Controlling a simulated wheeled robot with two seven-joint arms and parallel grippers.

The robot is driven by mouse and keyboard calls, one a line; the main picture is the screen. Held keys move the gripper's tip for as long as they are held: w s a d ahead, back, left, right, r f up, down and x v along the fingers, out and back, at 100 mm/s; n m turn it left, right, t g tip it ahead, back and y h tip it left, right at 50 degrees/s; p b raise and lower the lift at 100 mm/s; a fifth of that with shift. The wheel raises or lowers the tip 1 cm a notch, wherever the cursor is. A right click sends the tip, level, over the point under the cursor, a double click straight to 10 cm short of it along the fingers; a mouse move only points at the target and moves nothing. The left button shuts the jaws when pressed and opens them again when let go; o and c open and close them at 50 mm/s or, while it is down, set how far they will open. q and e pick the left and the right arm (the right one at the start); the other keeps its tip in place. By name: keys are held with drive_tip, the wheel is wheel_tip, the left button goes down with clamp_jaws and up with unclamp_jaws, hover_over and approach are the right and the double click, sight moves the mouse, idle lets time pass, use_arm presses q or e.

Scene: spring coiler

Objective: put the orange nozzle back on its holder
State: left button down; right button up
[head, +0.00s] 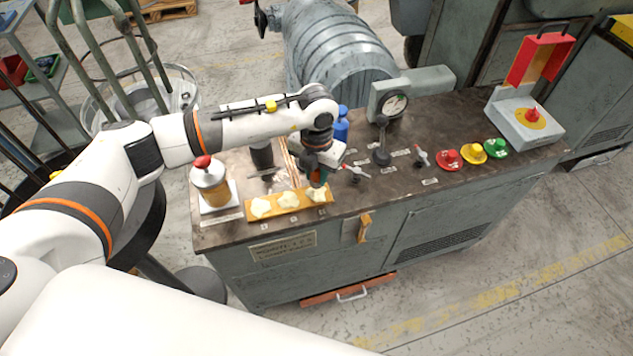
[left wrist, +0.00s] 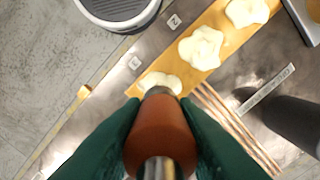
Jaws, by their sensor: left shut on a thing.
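My left gripper (head: 318,180) is shut on the orange nozzle (left wrist: 160,130), which sits between its green fingers in the left wrist view. The nozzle's metal part points toward the bottom of that view. The nozzle is over the end of a yellow-orange board (head: 275,211), beside the cream blob (left wrist: 160,82) nearest the label 3. I cannot tell whether it touches the blob. In the head view the fingers and arm mostly hide the nozzle. No part is clearly recognisable as its holder; a small wooden piece (head: 363,228) hangs on the bench front. My right gripper is out of view.
A red-topped jar (head: 211,185) stands left of the board. Copper rods (left wrist: 232,125) and a dark cylinder (left wrist: 290,122) are close by. A blue bottle (head: 341,127), a gauge (head: 393,103) and red, yellow and green buttons (head: 472,153) are farther right on the bench.

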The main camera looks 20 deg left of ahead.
use_arm(q)
wheel_tip(320, 180, up, 8)
drive_tip(key=shift+f, duration=0.1)
drive_tip(key=shift+r, duration=0.4)
drive_tip(key=shift+f, duration=0.15)
